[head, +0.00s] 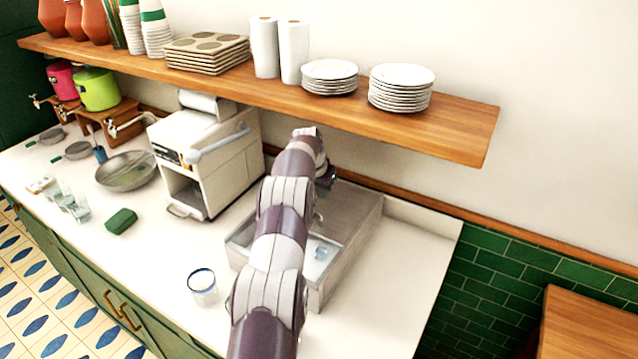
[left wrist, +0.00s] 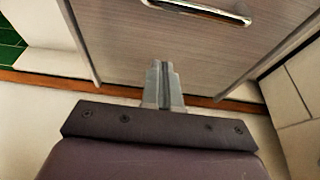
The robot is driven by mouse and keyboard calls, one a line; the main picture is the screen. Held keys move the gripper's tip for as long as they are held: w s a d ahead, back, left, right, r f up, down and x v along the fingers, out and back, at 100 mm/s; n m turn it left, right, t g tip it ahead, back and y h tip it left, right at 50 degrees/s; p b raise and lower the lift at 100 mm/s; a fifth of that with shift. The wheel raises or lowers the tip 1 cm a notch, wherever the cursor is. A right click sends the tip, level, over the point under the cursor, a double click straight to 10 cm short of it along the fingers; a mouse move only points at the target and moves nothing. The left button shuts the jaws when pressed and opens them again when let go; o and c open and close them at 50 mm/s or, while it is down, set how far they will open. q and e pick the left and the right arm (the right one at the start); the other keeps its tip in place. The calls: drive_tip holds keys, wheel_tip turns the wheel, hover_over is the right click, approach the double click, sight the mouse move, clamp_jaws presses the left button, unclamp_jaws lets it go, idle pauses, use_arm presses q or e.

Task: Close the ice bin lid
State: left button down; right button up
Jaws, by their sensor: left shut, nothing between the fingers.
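The ice bin (head: 345,270) is an open metal box on the counter, partly hidden behind my left arm. Its inside shows pale, with a small clear bluish item (head: 320,253) in it. The lid (head: 352,207) looks like the grey panel at the bin's back; its exact tilt is hard to tell. In the left wrist view the grey panel (left wrist: 130,40) fills the middle, with a metal handle (left wrist: 200,10) at the top. My left gripper (left wrist: 161,66) is shut and empty, its fingers in front of this panel; contact cannot be told. My right gripper is out of view.
A wooden shelf (head: 455,125) with plates, paper rolls and trays overhangs the back of the counter. A white machine (head: 225,165) stands left of the bin. A blue-rimmed cup (head: 202,287) stands in front. The counter right of the bin (head: 395,290) is clear.

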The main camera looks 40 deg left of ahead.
use_arm(q)
drive_tip(key=shift+w+f, duration=0.1)
drive_tip(key=shift+f, duration=0.55)
drive_tip(key=s, duration=0.1)
drive_tip(key=s+b, duration=0.1)
drive_tip(key=shift+s+a+f, duration=0.15)
drive_tip(key=shift+s+a, duration=0.05)
drive_tip(key=shift+s, duration=0.15)
drive_tip(key=shift+s+r+p, duration=0.25)
drive_tip(key=shift+s+p, duration=0.1)
drive_tip(key=shift+s, duration=0.1)
drive_tip(key=shift+s+d+f, duration=0.25)
drive_tip(key=shift+s+f, duration=0.05)
drive_tip(key=shift+s, duration=0.05)
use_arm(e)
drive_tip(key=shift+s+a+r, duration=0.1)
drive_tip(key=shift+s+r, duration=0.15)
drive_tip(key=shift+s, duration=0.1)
use_arm(q)
drive_tip(key=shift+s+a, duration=0.1)
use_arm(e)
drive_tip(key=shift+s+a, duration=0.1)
